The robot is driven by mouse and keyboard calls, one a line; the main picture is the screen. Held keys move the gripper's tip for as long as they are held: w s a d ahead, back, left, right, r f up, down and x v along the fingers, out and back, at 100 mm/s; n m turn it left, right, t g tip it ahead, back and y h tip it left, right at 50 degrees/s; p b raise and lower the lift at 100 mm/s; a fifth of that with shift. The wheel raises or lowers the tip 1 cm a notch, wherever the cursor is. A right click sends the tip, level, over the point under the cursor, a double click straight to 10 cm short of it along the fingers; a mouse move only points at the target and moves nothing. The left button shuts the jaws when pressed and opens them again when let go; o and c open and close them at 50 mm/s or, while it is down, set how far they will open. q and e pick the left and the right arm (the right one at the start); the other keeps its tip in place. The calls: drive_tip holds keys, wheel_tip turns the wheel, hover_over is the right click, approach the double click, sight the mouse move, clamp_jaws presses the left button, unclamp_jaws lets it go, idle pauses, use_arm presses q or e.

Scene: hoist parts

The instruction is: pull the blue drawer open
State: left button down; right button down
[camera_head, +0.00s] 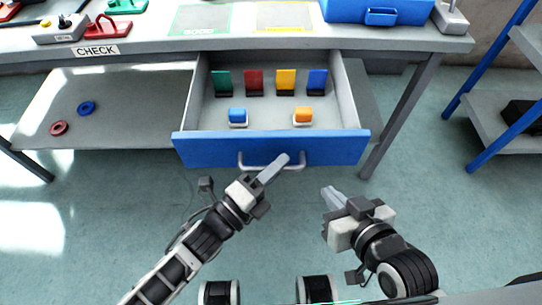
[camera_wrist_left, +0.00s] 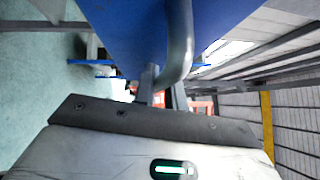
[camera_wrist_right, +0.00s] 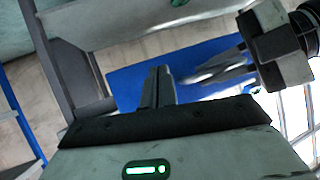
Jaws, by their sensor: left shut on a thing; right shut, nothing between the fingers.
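The blue drawer (camera_head: 220,150) stands pulled out from under the table, its inside in view. Its grey bar handle (camera_head: 258,166) is on the front panel. My right gripper (camera_head: 329,192) is shut and empty, below and to the right of the handle, apart from the drawer. In the right wrist view its fingers (camera_wrist_right: 158,85) are together in front of the blue front panel (camera_wrist_right: 125,85).
A lower shelf (camera_head: 125,110) holds red and blue rings. A blue box (camera_head: 350,10) is on the tabletop. The floor before the drawer is clear.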

use_arm(q)
drive_tip(key=shift+s, duration=0.15)
drive_tip(key=c, duration=1.5)
unclamp_jaws()
drive_tip(key=shift+o, duration=0.2)
